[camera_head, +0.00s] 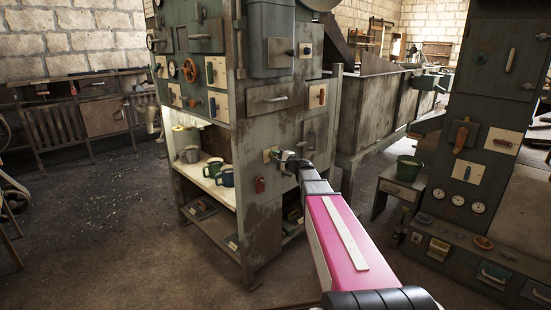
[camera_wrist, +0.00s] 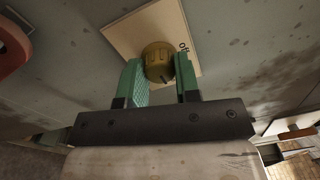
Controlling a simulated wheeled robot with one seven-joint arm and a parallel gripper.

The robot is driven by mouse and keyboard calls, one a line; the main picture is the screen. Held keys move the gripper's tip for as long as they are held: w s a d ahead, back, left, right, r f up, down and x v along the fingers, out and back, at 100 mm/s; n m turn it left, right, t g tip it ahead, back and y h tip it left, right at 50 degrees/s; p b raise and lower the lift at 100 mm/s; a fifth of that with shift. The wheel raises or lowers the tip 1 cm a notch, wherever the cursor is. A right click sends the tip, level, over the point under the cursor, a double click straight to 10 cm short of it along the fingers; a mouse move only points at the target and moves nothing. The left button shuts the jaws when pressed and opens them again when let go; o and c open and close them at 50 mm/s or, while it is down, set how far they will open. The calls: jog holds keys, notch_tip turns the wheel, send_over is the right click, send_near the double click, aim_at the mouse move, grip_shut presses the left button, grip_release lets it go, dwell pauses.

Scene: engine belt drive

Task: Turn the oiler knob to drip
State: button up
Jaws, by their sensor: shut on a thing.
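The oiler knob (camera_wrist: 157,62) is a round, ribbed, brass-coloured knob with a dark mark on its face. It sits on a cream plate (camera_wrist: 125,36) on the grey cabinet side; the plate has small dark lettering, partly cut off from reading. My gripper (camera_wrist: 161,80) has its two green fingers on either side of the knob, shut on it. In the head view, my gripper (camera_head: 279,158) reaches the cabinet's side at the small plate (camera_head: 267,155), and the knob itself is hidden behind it.
A red handle (camera_head: 260,185) is just below the plate on the cabinet (camera_head: 262,215). Mugs (camera_head: 214,168) stand on the open shelf at left. A drawer handle (camera_head: 275,99) and switch plates are above. A green bucket (camera_head: 409,168) stands on a small stand at right.

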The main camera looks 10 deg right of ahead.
dwell(0.4)
jog(key=o, duration=0.9)
jog(key=shift+s+d, duration=0.1)
jog(key=v, duration=1)
jog(key=shift+s+d, duration=0.15)
jog(key=shift+s, duration=0.1)
